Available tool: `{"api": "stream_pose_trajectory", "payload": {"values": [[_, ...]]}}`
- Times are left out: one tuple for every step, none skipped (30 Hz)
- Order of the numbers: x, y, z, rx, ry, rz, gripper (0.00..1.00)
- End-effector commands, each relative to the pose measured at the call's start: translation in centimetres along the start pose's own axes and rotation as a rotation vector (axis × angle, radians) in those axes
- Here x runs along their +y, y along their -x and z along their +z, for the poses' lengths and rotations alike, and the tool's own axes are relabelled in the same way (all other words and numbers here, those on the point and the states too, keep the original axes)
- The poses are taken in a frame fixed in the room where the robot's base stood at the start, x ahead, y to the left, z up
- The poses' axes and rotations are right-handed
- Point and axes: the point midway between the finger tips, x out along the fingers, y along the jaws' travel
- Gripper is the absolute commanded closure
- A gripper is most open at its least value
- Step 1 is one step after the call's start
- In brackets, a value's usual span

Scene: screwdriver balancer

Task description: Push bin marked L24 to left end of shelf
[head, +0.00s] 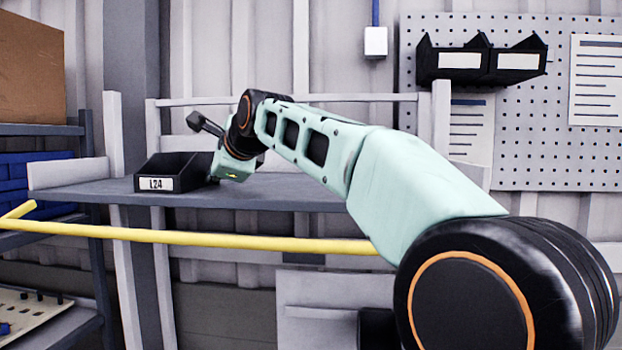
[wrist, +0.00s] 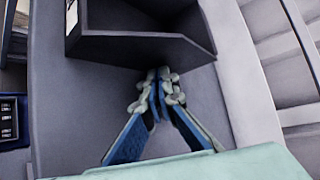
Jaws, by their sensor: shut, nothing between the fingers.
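The black open bin marked L24 (head: 155,184) stands upright on the grey shelf (head: 280,192), with its white label facing me. Bare shelf lies between the bin and the shelf's left end. My gripper is at the bin's right side, mostly hidden behind my own arm in the head view. In the wrist view my gripper (wrist: 157,88) is shut and empty, its fingertips close against the wall of the bin (wrist: 140,48). I cannot tell whether they touch it. The shelf surface (wrist: 75,110) shows around them.
A yellow rail (head: 220,242) crosses in front of and below the shelf. A pale board (head: 68,173) stands at the shelf's left end. A rack with a cardboard box (head: 30,70) and blue bins (head: 40,175) is farther left. Two black bins (head: 480,62) hang on the pegboard.

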Motion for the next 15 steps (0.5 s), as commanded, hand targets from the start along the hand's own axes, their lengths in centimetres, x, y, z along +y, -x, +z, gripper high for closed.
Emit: {"api": "stream_pose_trajectory", "payload": {"values": [[-0.2, 0.2, -0.2, 0.001, 0.0, -0.002, 1.0], [-0.3, 0.4, -0.3, 0.002, -0.001, -0.002, 1.0], [-0.4, 0.6, -0.4, 0.001, -0.002, -0.001, 1.0], [-0.6, 0.8, -0.5, 0.001, -0.002, -0.001, 1.0], [-0.7, 1.0, -0.7, 0.002, 0.0, -0.002, 1.0], [-0.9, 1.2, -0.8, 0.001, -0.001, -0.003, 1.0], [-1.0, 1.4, -0.9, 0.001, -0.002, -0.003, 1.0], [-1.1, 1.6, -1.1, 0.002, -0.001, -0.003, 1.0], [-1.3, 1.8, -1.2, 0.002, 0.0, -0.003, 1.0], [-1.4, 2.0, -1.3, 0.002, 0.0, -0.003, 1.0], [-1.4, 2.1, -1.4, 0.002, -0.001, -0.002, 1.0], [-1.6, 2.3, -1.5, 0.001, -0.001, -0.002, 1.0], [-1.6, 2.4, -1.6, 0.001, -0.001, -0.002, 1.0], [-1.7, 2.5, -1.6, 0.001, 0.0, -0.002, 1.0], [-1.7, 2.6, -1.7, 0.001, 0.0, -0.002, 1.0]]}}
